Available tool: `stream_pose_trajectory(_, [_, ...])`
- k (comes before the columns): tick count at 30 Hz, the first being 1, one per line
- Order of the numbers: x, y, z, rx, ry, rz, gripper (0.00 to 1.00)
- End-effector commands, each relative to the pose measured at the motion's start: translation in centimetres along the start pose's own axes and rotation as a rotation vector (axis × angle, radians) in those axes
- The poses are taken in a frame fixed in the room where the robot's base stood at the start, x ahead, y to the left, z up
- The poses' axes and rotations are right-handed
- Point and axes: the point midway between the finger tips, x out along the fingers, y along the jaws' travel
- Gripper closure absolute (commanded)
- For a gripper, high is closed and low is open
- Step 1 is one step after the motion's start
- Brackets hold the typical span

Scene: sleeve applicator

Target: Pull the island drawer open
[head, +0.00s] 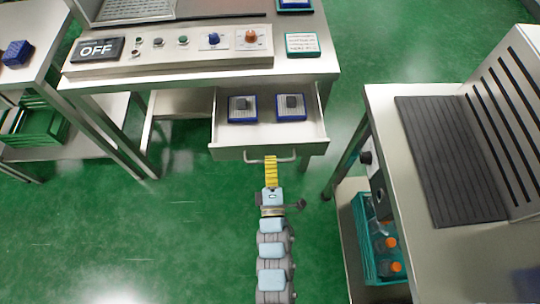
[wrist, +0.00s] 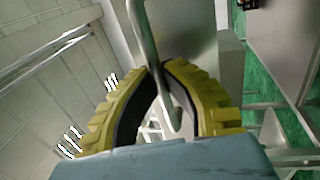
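The island drawer (head: 268,153) is pulled out from under the steel table, and its inside shows in the head view. Two blue-edged blocks with grey tops, a left one (head: 243,108) and a right one (head: 290,106), lie in it. A metal bar handle (head: 287,158) is on the drawer front. My gripper (head: 270,160) is at the handle. In the wrist view its yellow fingers (wrist: 163,72) curve in on both sides of the handle bar (wrist: 150,45) with their tips close together. The fingers appear closed around the bar.
The table bears an OFF sign (head: 98,49) and a control panel (head: 190,44). A steel bench (head: 390,110) with a dark mat stands at right, above a teal crate (head: 372,250) of bottles. A side table (head: 30,80) is at left. Green floor is clear around my arm.

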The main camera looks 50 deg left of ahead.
Motion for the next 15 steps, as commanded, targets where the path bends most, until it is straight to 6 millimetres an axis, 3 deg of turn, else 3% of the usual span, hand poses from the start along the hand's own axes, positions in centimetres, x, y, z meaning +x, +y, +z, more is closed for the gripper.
stream_pose_trajectory(2, [-0.02, -0.12, 0.03, 0.0, -0.001, -0.002, 1.0])
stream_pose_trajectory(3, [-0.02, -0.12, 0.03, 0.0, -0.001, -0.003, 0.84])
stream_pose_trajectory(6, [-0.01, -0.11, 0.02, 0.0, -0.001, -0.002, 0.61])
stream_pose_trajectory(15, [-0.07, -0.05, 0.01, 0.0, 0.0, -0.001, 0.61])
